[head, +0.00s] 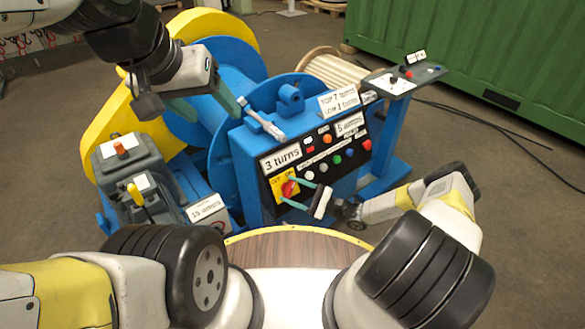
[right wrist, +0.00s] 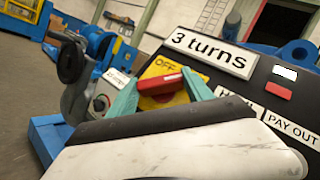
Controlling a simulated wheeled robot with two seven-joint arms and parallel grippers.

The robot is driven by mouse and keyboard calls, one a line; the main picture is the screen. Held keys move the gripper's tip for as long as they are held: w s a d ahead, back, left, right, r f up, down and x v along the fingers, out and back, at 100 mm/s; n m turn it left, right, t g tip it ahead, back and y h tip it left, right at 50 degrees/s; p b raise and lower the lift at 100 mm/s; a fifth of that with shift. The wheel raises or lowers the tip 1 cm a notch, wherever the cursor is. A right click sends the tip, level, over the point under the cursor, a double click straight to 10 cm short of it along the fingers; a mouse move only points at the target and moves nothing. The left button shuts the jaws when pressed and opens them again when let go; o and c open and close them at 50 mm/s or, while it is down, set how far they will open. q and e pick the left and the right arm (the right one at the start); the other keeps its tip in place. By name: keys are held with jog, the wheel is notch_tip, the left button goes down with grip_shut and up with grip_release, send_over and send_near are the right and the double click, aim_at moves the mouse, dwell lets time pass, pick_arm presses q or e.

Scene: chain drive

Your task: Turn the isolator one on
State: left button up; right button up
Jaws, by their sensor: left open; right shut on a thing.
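The isolator is a red rotary handle (head: 288,188) on a yellow plate at the lower left of the blue machine's black control panel. My right gripper (head: 286,191) has its green fingers on either side of the handle and is shut on it. In the right wrist view the red handle (right wrist: 159,83) lies nearly level between the fingertips, and "OFF" (right wrist: 163,66) is readable above it. The rest of the plate is partly hidden by the handle and fingers. My left gripper (head: 207,108) is open and empty, above the machine's left side by the blue drum.
A "3 turns" sign (head: 282,159) sits just above the isolator. Coloured buttons (head: 323,167) are to its right. A grey unit with a yellow lever (head: 137,195) is at left. A green container (head: 480,50) stands behind.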

dwell(0.3)
jog(key=o, duration=1.4)
jog(key=shift+c, duration=0.2)
jog(key=v, duration=0.8)
